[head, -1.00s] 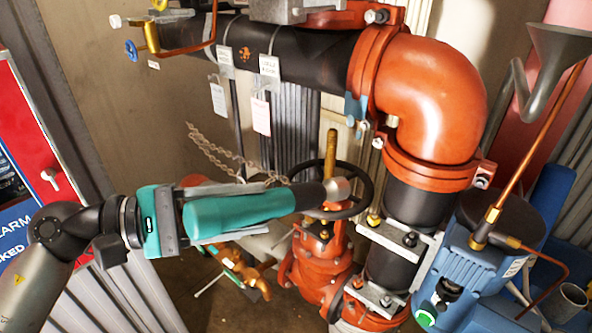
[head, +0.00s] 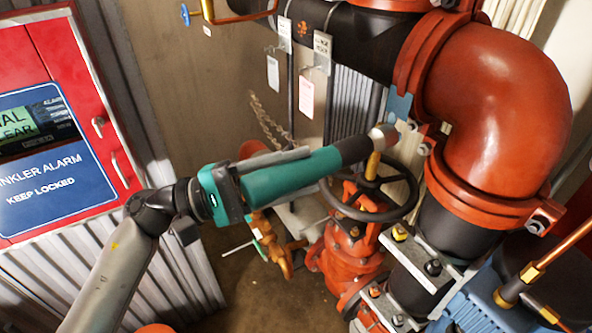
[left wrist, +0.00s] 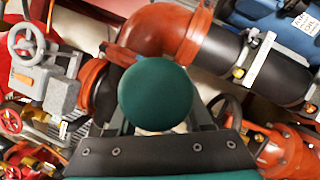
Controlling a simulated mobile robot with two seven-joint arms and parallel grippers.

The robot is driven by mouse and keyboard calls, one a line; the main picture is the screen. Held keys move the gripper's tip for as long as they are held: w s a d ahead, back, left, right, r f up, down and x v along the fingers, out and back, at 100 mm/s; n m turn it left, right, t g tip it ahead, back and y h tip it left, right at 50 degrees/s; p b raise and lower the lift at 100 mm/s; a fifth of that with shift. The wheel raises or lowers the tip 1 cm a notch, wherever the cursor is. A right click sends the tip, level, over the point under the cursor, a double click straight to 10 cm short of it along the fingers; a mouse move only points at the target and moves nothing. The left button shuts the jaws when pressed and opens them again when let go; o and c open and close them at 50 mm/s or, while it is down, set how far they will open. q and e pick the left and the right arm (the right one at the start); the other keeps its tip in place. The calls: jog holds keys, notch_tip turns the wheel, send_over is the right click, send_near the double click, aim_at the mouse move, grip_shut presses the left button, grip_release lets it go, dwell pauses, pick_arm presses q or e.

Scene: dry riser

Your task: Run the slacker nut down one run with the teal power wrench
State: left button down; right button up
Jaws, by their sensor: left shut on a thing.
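The teal power wrench (head: 285,182) has a black neck and a metal socket nose, tilted up to the right. My left gripper (head: 226,191) is shut on its rear body. The nose is above the black handwheel, left of the red elbow's lower coupling (head: 482,205); I cannot tell if it touches anything. In the left wrist view the wrench's round teal end (left wrist: 155,95) hides its nose. A brass-coloured nut (head: 400,233) and a dark nut (head: 433,267) sit on the grey clamp. A bolt (head: 536,226) shows on the coupling. I cannot tell which nut is slacker. My right gripper is out of view.
The black handwheel (head: 372,212) on a red valve (head: 350,255) is just below the wrench nose. The red elbow (head: 505,110) and black pipe fill the upper right. A red alarm cabinet (head: 80,60) stands left. Tags (head: 306,95) hang from the upper pipe.

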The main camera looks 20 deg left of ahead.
aim_at(330, 159)
pick_arm(q)
jog(key=shift+f+b, duration=0.1)
jog(key=shift+b, duration=0.4)
jog(key=w+d, duration=0.2)
jog(key=shift+w+b, duration=0.35)
jog(key=shift+b, duration=0.05)
jog(key=shift+w+d+b, duration=0.4)
jog(key=shift+w+d, duration=0.4)
jog(key=shift+w, duration=0.25)
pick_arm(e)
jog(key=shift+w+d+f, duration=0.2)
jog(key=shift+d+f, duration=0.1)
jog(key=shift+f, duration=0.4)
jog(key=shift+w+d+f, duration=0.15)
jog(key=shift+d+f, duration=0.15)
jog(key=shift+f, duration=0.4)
pick_arm(q)
jog(key=shift+b, duration=0.4)
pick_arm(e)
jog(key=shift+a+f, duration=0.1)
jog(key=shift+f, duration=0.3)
